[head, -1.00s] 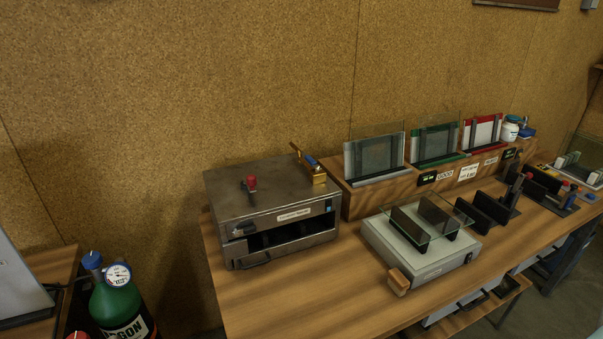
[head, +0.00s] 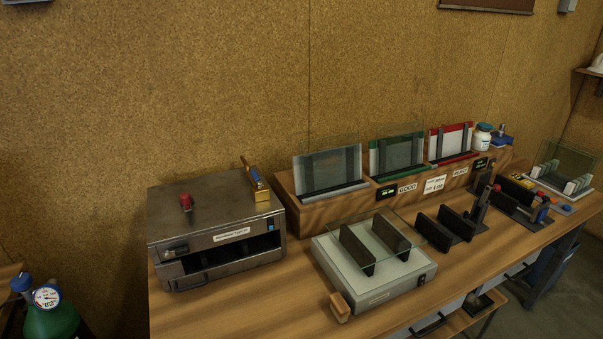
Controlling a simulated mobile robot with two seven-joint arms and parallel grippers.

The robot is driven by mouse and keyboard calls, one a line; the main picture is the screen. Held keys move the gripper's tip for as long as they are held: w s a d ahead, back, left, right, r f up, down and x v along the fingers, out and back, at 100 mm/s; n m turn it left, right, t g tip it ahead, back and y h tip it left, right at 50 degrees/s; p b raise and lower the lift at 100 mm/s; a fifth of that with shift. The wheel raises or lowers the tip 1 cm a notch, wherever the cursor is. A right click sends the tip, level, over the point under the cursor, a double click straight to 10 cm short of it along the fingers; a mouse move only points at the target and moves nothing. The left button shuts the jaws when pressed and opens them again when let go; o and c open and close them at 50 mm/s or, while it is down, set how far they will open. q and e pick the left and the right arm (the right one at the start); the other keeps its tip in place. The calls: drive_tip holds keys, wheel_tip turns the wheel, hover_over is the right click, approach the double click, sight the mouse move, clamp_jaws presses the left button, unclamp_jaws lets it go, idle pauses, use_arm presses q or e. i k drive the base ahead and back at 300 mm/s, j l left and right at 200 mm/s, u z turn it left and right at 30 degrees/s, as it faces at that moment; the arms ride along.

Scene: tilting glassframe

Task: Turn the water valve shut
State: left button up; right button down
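No part is clearly marked as the water valve. A small brass fitting (head: 259,190) with a blue part and an upright lever stands at the back right of the metal box's top. A red knob (head: 185,199) stands on the same top, towards the left. Small red and blue knobs (head: 542,211) show on a black fixture at the far right of the bench; whether one is a water valve I cannot tell. Neither of my grippers is in view.
The metal box (head: 180,230) stands on the left of the wooden bench (head: 230,310). A pale unit (head: 395,283) with a glass plate stands mid-bench. A wooden rack (head: 310,213) holds framed panes behind. A green cylinder (head: 50,322) with a gauge stands at lower left. The bench's front left is clear.

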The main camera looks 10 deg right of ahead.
sight(254, 175)
drive_tip(key=z, duration=1.15)
drive_tip(key=k+j+z, duration=0.2)
drive_tip(key=j, duration=0.25)
drive_tip(key=k+j+z, duration=0.25)
drive_tip(key=j, duration=0.2)
